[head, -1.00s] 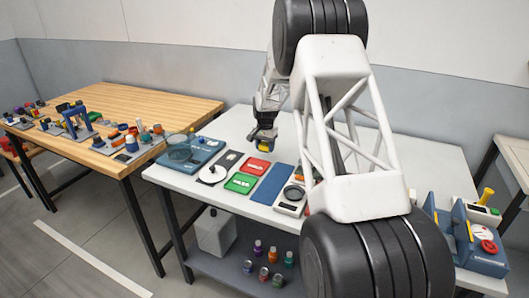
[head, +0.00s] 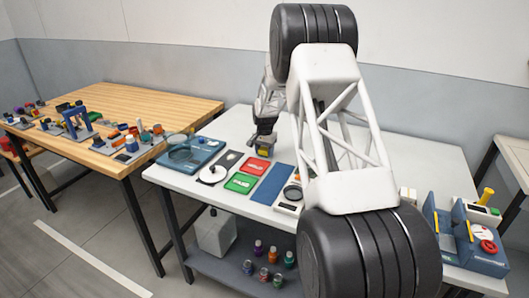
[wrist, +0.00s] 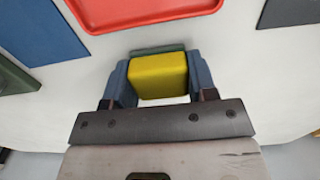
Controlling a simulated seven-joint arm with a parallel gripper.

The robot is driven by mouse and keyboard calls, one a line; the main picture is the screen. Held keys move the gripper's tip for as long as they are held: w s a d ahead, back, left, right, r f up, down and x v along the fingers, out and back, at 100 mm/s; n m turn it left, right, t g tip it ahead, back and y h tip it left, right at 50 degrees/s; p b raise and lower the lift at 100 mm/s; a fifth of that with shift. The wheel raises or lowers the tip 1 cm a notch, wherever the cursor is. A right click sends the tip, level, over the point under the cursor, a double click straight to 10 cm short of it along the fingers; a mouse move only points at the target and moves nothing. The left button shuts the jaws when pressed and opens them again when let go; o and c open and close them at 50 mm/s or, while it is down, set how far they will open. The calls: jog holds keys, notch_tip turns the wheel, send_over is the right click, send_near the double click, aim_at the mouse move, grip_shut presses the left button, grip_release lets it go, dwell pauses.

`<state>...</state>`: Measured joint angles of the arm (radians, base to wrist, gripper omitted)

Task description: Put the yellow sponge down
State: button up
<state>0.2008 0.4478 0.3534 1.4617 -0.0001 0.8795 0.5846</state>
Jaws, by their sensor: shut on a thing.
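The yellow sponge (wrist: 158,77) with a dark green layer on its far side sits between the two blue fingers of my gripper (wrist: 160,72) in the wrist view. The fingers press on its left and right sides. In the head view my gripper (head: 264,151) points down over the white table (head: 233,126), just behind the red tray (head: 257,167). The sponge shows there as a small yellow patch (head: 264,153). It is low, near the tabletop; I cannot tell whether it touches.
The red tray (wrist: 145,10) lies just ahead in the wrist view. A green tray (head: 240,184), a blue mat (head: 272,186) and a white round dish (head: 212,175) lie along the table's front. A blue fixture (head: 470,245) stands at the right.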

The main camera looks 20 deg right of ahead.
aim_at(264, 149)
jog(key=shift+f, duration=0.3)
jog(key=o, duration=1)
jog(key=shift+o, duration=0.2)
jog(key=shift+r, duration=0.15)
notch_tip(264, 149, up, 12)
dwell(0.7)
